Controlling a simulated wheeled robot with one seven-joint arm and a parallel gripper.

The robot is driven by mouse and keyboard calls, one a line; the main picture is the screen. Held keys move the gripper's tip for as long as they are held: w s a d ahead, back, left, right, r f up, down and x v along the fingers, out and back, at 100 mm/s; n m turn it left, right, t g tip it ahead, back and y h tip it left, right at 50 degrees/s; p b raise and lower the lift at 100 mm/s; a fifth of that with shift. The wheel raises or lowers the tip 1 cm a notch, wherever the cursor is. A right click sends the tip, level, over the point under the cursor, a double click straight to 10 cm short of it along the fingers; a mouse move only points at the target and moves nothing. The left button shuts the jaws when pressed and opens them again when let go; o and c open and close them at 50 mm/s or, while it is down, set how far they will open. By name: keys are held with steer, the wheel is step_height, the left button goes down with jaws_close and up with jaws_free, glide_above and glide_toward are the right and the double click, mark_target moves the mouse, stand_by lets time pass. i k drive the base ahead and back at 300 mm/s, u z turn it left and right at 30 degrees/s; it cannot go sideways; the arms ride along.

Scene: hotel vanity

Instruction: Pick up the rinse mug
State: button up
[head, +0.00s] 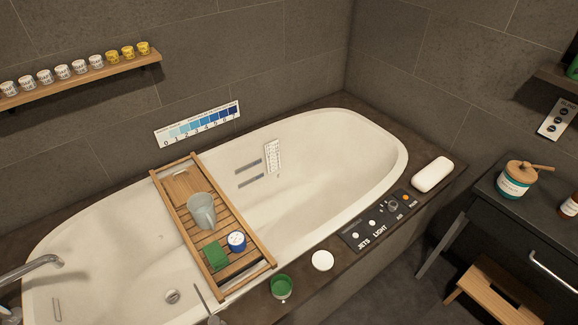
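On the same tray, nearer the front, are a green block (215,254) and a small blue-and-white tub (237,241). A green cup (281,287) stands apart on the dark front ledge of the bath. My gripper is not in view.
A white round disc (322,260), a control panel (380,221) and a white bolster (432,174) lie along the ledge. A faucet (35,266) reaches over the tub's left end. A thin grey object (203,298) shows at the bottom edge. A wooden stool (490,290) stands right.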

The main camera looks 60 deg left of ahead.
mark_target(201, 205)
steer(key=i, duration=0.45)
steer(key=u, duration=3.75)
steer(key=i, duration=0.5)
steer(key=z, duration=0.1)
